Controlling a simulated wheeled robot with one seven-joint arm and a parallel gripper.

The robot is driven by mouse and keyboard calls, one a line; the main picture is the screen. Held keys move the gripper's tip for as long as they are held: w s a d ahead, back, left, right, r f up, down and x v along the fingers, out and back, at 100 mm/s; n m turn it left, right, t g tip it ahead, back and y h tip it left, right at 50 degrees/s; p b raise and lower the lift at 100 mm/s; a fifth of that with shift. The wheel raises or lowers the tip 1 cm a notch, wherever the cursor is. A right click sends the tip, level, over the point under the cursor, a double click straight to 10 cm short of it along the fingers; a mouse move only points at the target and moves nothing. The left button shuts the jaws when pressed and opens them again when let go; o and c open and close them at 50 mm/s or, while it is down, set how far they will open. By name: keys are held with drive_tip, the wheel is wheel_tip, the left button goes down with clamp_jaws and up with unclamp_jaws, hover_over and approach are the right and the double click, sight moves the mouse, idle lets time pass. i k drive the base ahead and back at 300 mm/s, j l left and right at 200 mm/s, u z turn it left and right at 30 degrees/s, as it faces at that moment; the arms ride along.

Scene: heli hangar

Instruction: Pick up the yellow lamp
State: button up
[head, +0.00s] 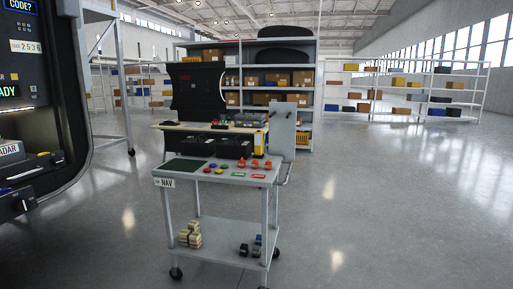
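I cannot pick out a yellow lamp with certainty. A yellow upright object (260,144) stands at the right end of the workbench behind the cart; it is too small to tell whether it is a lamp. Several small round coloured pieces, red, blue and green among them, lie on the top of the grey cart (181,180) marked NAV; they are too small to tell what they are. My gripper is not in view.
Orange-red pieces (255,164) stand at the cart top's back right. Wooden blocks (190,236) and dark items sit on its lower shelf. A dark console (40,110) fills the left edge. Shelving (405,93) stands behind. The floor (400,210) at right is clear.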

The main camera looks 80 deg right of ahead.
sight(258, 136)
drive_tip(key=l+z, duration=0.1)
drive_tip(key=l, duration=0.5)
drive_tip(key=l+z, duration=0.1)
drive_tip(key=l, duration=0.55)
drive_tip(key=l+z, duration=0.1)
drive_tip(key=l, duration=0.55)
drive_tip(key=l+z, duration=0.1)
drive_tip(key=l, duration=0.5)
drive_tip(key=i+l+z, duration=0.1)
drive_tip(key=l, duration=0.5)
drive_tip(key=l+z, duration=0.1)
drive_tip(key=l, duration=0.55)
drive_tip(key=i+l+z, duration=0.15)
drive_tip(key=l, duration=0.45)
